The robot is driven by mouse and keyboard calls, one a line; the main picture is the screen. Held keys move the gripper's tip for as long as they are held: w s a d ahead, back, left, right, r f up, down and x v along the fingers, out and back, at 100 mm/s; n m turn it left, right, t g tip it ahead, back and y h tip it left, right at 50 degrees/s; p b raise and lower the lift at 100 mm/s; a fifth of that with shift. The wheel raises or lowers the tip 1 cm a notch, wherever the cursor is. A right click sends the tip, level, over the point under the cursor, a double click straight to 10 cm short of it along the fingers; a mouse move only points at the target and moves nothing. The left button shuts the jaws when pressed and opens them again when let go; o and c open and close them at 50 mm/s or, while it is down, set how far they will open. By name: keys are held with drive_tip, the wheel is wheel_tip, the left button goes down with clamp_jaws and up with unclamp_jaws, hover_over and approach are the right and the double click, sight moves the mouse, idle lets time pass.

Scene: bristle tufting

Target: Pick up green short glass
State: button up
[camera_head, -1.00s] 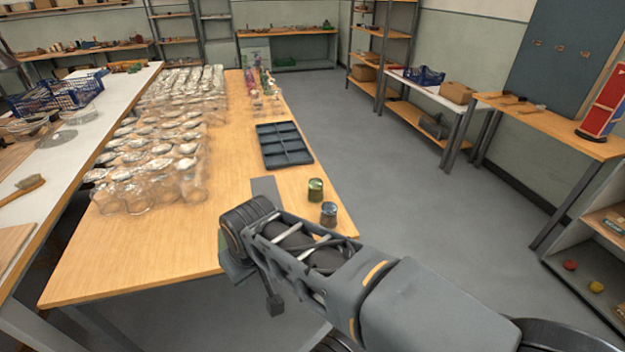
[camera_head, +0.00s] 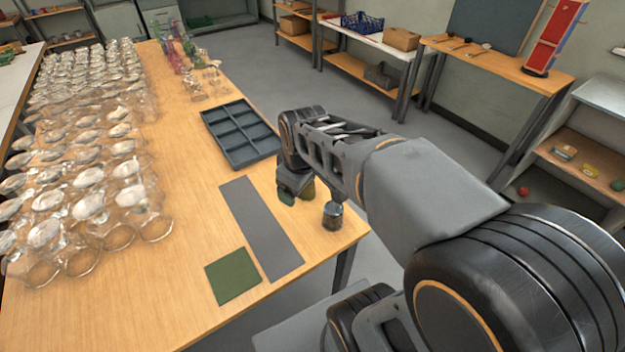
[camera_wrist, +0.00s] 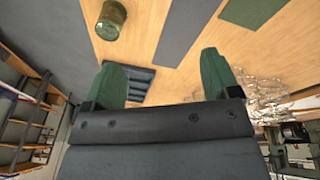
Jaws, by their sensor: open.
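My gripper (camera_head: 289,192) is beside the glass in the head view. In the wrist view my gripper (camera_wrist: 162,75) is open, with its two green fingers wide apart and no object between them.
A dark compartment tray (camera_head: 240,133), a grey strip (camera_head: 262,230) and a green square mat (camera_head: 233,276) lie on the table (camera_head: 190,250). Many clear glasses (camera_head: 100,180) crowd its left side.

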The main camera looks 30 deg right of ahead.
drive_tip(key=shift+o, duration=0.9)
drive_tip(key=w+d+f+n+g, duration=0.1)
drive_tip(key=w+d+n, duration=0.3)
drive_tip(key=w+n, duration=0.4)
drive_tip(key=shift+w+d+f, duration=0.2)
drive_tip(key=shift+w+f, duration=0.1)
drive_tip(key=shift+f, duration=0.2)
drive_tip(key=w+d+f+n, duration=0.1)
drive_tip(key=w+f+n, duration=0.1)
drive_tip(key=w+d+f+n, duration=0.1)
drive_tip(key=w+d+n, duration=0.1)
drive_tip(key=n, duration=0.1)
drive_tip(key=w+d+f+n+g, duration=0.1)
drive_tip(key=w+d+f+n, duration=0.1)
drive_tip(key=shift+w+d+f+n, duration=0.1)
drive_tip(key=shift+w+f+n, duration=0.2)
drive_tip(key=shift+n, duration=0.1)
wheel_tip(320, 180, down, 7)
drive_tip(key=shift+w+r, duration=0.15)
drive_tip(key=shift+w+f+p, duration=0.15)
drive_tip(key=shift+f+p, duration=0.2)
drive_tip(key=shift+f, duration=2.85)
drive_tip(key=shift+c, duration=0.2)
drive_tip(key=c, duration=1.1)
drive_tip(key=shift+r, duration=0.1)
